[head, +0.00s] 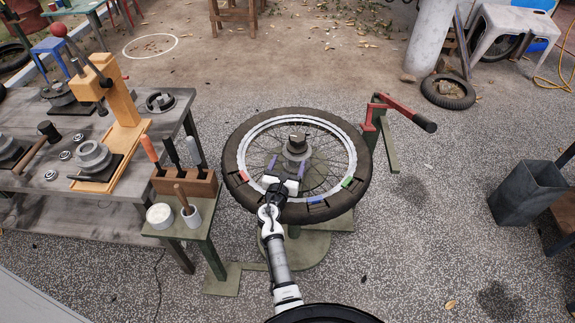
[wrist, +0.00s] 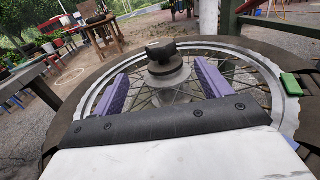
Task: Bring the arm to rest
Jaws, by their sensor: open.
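My gripper (head: 283,187) reaches out over the near part of a spoked wheel with a dark tyre (head: 235,160). In the wrist view my gripper (wrist: 160,85) shows two purple fingers set wide apart, with nothing between them but the view of the wheel beyond. Past the fingertips stands the wheel's hub with a dark clamp knob (wrist: 161,50); the knob also shows in the head view (head: 298,140). The wheel lies flat on a green stand (head: 340,222). I cannot tell the exact gap between the fingers and the spokes.
A small side table holds a wooden block with upright tools (head: 185,184), a white tub (head: 160,215) and a mortar-like cup (head: 191,215). A workbench (head: 50,205) stands left. A red-handled lever (head: 405,112) stands right of the wheel. A grey bin (head: 525,195) is farther right, with clear floor between.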

